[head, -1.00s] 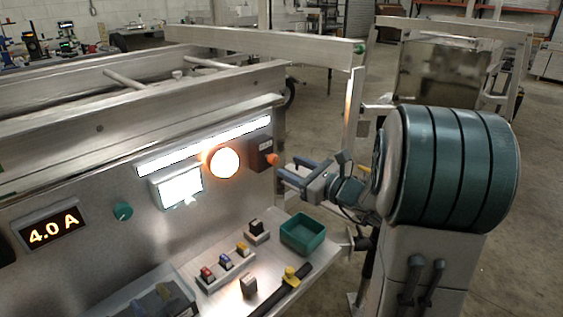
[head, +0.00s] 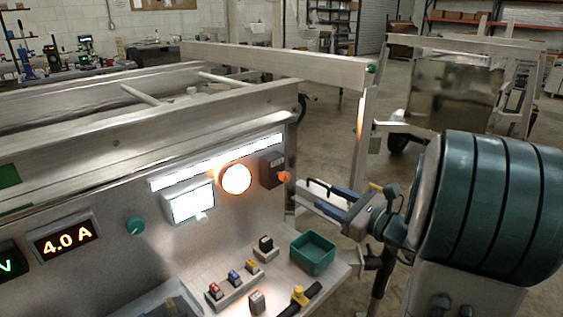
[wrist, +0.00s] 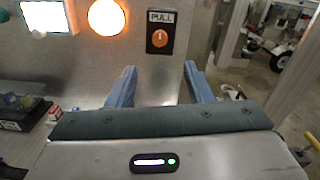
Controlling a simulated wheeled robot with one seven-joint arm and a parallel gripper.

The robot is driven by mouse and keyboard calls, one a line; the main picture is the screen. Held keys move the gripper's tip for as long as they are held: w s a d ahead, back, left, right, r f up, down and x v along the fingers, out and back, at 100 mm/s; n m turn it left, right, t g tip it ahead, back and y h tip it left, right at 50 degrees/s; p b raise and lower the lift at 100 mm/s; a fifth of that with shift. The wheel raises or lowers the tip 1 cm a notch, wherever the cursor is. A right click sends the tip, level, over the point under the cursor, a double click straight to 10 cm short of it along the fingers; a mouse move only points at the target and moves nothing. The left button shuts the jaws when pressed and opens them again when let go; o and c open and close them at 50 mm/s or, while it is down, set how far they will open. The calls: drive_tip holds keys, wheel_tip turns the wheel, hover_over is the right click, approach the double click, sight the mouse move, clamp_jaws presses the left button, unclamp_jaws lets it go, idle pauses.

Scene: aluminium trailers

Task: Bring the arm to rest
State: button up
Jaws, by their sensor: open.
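My gripper (head: 306,195) is in front of the right end of the metal control panel (head: 118,185). Its two blue fingers are apart, with nothing between them. In the wrist view the open fingers (wrist: 160,84) point at the panel, below an orange knob on a dark plate marked PULL (wrist: 160,36). In the head view the orange knob (head: 285,177) is just left of the fingertips, with a small gap. My arm reaches in from the right.
A glowing round lamp (head: 236,179) and a lit white screen (head: 193,203) are on the panel. Below my gripper are a green bin (head: 313,253) and a row of coloured switches (head: 234,280). A metal frame post (head: 362,160) stands behind the gripper. Open floor lies beyond.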

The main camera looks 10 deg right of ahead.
drive_tip(key=s+a+r+n+g+p, duration=0.3)
drive_tip(key=s+a+n+g+p, duration=0.6)
drive_tip(key=s+a+n+g, duration=0.4)
drive_tip(key=s+d+r+n+h+p, duration=0.2)
drive_tip(key=s+r+n+h+p, duration=0.3)
drive_tip(key=n, duration=0.9)
drive_tip(key=h+p, duration=0.2)
drive_tip(key=h, duration=0.2)
drive_tip(key=shift+s+d+r+t+h+p, duration=0.25)
drive_tip(key=shift+d+r+t+h+p, duration=0.1)
drive_tip(key=shift+d+r+t+h, duration=0.05)
drive_tip(key=shift+c, duration=1.2)
drive_tip(key=shift+a, duration=0.1)
